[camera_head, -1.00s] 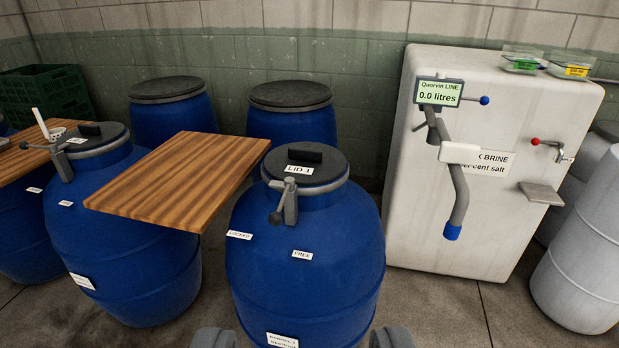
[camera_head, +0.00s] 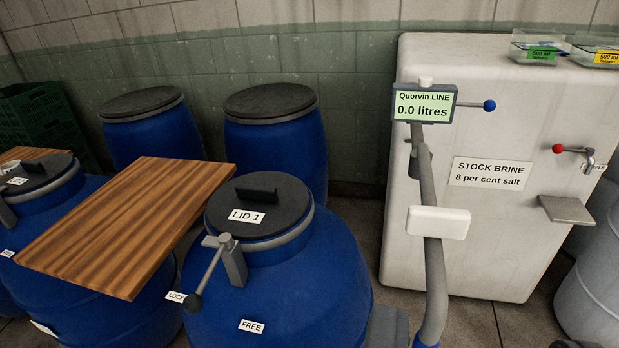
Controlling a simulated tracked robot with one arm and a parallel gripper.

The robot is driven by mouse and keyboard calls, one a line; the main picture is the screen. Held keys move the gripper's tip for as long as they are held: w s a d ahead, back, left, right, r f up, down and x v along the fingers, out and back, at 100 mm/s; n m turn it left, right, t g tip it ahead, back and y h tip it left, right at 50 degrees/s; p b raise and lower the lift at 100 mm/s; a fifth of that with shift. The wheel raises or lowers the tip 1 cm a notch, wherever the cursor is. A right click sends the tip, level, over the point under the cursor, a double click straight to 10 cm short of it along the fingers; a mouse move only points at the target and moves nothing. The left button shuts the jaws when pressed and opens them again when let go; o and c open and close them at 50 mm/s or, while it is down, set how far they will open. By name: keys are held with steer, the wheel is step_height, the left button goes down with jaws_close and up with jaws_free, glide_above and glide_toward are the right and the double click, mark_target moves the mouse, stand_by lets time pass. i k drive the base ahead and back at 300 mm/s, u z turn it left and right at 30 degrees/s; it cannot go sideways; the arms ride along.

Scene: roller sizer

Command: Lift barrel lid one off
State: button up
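Barrel lid one, a dark round lid (camera_head: 241,197) marked "LID 1" with a black bar handle (camera_head: 257,194), sits on the blue barrel (camera_head: 290,290) at lower centre. A grey clamp lever (camera_head: 214,272) on the rim slants down left. Its dark knob overlaps the end of a partly hidden label reading "LOCK" (camera_head: 176,296); a "FREE" label (camera_head: 251,325) is to its right. My gripper (camera_head: 480,338) shows only as two grey fingertips at the bottom edge, wide apart and empty. It is right of the lid and touches neither lid nor lever.
A wooden board (camera_head: 115,225) lies left of the lid. More blue barrels (camera_head: 155,135) stand behind and left. A white brine tank (camera_head: 490,240) stands right, with a grey swing pipe (camera_head: 428,190) and white grip (camera_head: 438,222) in front, near my fingers.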

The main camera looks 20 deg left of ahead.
mark_target(260, 205)
steer(key=u, duration=0.3)
steer(key=i, duration=1.35)
steer(key=u, duration=0.95)
